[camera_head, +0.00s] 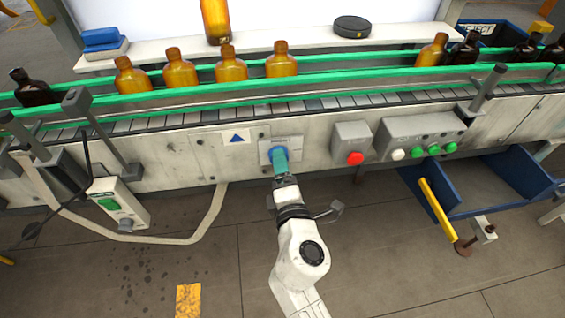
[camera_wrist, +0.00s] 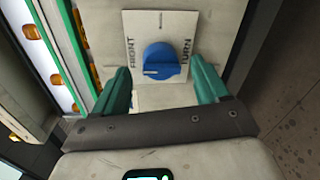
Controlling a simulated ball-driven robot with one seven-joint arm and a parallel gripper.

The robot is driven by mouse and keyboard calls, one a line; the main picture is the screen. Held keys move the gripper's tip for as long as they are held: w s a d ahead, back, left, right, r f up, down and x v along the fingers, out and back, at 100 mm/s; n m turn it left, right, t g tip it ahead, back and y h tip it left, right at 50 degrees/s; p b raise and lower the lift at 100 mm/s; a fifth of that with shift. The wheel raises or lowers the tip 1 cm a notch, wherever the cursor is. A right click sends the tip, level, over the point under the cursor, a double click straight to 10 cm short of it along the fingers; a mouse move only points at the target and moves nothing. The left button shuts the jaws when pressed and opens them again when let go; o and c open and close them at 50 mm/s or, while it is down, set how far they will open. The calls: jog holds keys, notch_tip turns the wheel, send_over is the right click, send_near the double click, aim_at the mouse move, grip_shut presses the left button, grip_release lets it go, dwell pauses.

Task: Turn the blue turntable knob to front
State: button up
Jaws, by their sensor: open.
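The blue turntable knob (camera_wrist: 163,62) sits on a pale square plate (camera_wrist: 178,22) lettered FRONT on the left and TURN, as far as I can read it, on the right. A short pale line shows on the knob's lower left face; its exact pointing is hard to tell. My gripper (camera_wrist: 160,68) is open, with one teal finger on each side of the knob and gaps visible between. In the head view my gripper (camera_head: 280,162) reaches the plate on the conveyor's front panel and mostly covers the knob (camera_head: 277,151).
Right of the plate are a red button box (camera_head: 352,144) and a box with white and green buttons (camera_head: 422,139). A blue bin (camera_head: 505,185) juts out at right. A small green-switch box (camera_head: 117,203) hangs at left. Amber bottles (camera_head: 181,76) stand on the conveyor above.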

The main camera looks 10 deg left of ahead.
jog(key=v, duration=0.8)
jog(key=shift+s, duration=0.2)
jog(key=shift+d, duration=0.15)
jog(key=s+d+f+m+g+h, duration=0.25)
jog(key=d+m, duration=0.25)
jog(key=d, duration=0.3)
jog(key=s+d+f+m+g+h, duration=0.1)
jog(key=d+f+m+g+h, duration=0.15)
jog(key=d+m, duration=0.4)
jog(key=s+d+f+m+g+h, duration=0.1)
jog(key=d+f+m+h, duration=0.25)
jog(key=d, duration=0.55)
jog(key=s+d+f+m+g+y, duration=0.2)
jog(key=s+d+f+m+g, duration=0.1)
jog(key=s, duration=0.7)
jog(key=s+d+f+m+g+y, duration=0.1)
jog(key=s+d+f+m+g, duration=0.2)
jog(key=s+m+g, duration=0.3)
jog(key=s, duration=0.4)
jog(key=shift+y, duration=0.35)
jog(key=shift+f, duration=0.15)
